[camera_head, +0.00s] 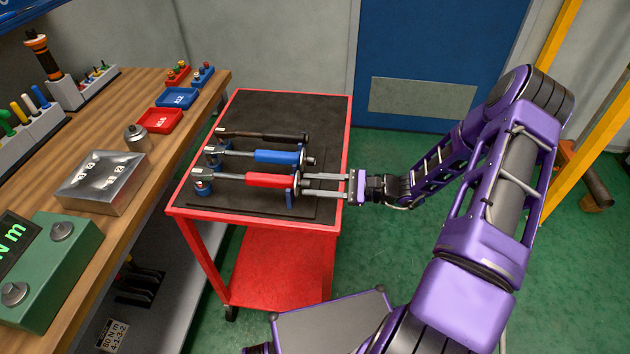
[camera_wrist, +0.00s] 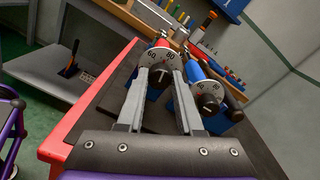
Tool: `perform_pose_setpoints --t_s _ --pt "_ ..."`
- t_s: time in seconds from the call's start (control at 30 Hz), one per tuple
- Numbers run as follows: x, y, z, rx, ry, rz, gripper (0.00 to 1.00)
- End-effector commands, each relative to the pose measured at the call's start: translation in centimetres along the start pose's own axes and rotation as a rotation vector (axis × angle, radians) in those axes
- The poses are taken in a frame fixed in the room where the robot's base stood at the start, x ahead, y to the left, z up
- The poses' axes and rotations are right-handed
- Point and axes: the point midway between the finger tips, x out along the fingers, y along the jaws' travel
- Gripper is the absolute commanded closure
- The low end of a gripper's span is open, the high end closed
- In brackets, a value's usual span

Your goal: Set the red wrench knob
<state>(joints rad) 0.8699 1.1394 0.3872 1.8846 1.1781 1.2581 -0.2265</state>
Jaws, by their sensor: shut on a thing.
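The red wrench (camera_head: 268,180) lies across the black top of the red cart, its handle end toward my gripper and its head resting on a support at the left. In the wrist view its end shows a white numbered dial (camera_wrist: 158,56) and a black knob (camera_wrist: 160,77). My gripper (camera_head: 302,185) reaches in from the right, and its two fingers (camera_wrist: 160,78) are shut on the black knob, one on each side. The blue wrench (camera_head: 277,156) lies parallel just behind; its dial and black knob (camera_wrist: 208,103) show right of my fingers.
A third, dark wrench (camera_head: 265,135) lies farther back on the cart (camera_head: 330,226). The wooden workbench (camera_head: 150,185) at the left holds a metal box (camera_head: 101,182), a green torque display (camera_head: 50,262) and small red and blue trays. Green floor (camera_head: 390,240) is free right of the cart.

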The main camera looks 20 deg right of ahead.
Motion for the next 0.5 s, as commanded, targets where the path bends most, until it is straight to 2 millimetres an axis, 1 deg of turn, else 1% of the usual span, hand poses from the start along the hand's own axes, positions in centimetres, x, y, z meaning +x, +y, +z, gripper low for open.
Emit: perform_pose_setpoints --t_s 0.2,0.5 --pt "0.01 -0.06 0.09 0.128 -0.004 0.003 1.00" --pt "0.00 -0.03 0.00 0.215 -0.006 0.005 1.00"
